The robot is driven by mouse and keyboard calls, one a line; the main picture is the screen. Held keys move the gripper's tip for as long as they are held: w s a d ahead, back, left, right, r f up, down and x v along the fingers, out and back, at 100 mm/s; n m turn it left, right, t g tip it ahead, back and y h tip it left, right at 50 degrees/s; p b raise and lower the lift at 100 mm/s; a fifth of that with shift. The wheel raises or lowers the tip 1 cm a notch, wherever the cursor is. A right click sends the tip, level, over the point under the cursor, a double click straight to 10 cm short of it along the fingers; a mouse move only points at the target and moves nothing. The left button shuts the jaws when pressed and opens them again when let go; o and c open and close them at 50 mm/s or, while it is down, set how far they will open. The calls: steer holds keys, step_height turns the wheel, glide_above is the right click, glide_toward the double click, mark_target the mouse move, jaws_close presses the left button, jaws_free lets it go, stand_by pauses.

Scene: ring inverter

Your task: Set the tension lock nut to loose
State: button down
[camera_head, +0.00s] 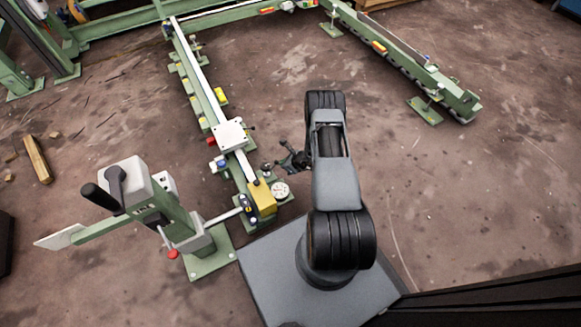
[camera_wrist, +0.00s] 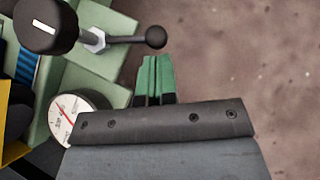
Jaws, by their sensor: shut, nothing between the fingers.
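In the wrist view, a silver hex nut (camera_wrist: 95,40) with a short lever ending in a black ball (camera_wrist: 155,38) sits at the upper left; it looks like the tension lock nut. A large black round knob (camera_wrist: 48,25) with a white mark is just left of it. My gripper (camera_wrist: 157,62) has its green fingers together and empty, with the tips just below the black ball in the picture. Whether they touch it I cannot tell. In the head view my gripper (camera_head: 284,160) is beside the near end of the green rail, above the dial; the nut is too small to make out there.
A white dial gauge (camera_wrist: 72,115) is left of my fingers, also in the head view (camera_head: 281,190). A yellow block (camera_head: 262,198) is beside it. A green stand with a grey head (camera_head: 128,183) is on the left. Open floor (camera_head: 440,180) lies to the right.

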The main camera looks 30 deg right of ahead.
steer(key=shift+w+a, duration=0.2)
steer(key=shift+w, duration=0.05)
steer(key=shift+w+a+r+b, duration=0.15)
steer(key=shift+w+b, duration=0.1)
steer(key=shift+w, duration=0.2)
steer(key=shift+w+a+f+b, duration=0.1)
steer(key=shift+w+b, duration=0.1)
steer(key=shift+w, duration=0.2)
steer(key=s+d+f+p+v, duration=0.1)
steer(key=p+v, duration=0.3)
steer(key=v, duration=0.9)
steer(key=shift+s+d+f, duration=0.4)
steer(key=shift+d, duration=0.05)
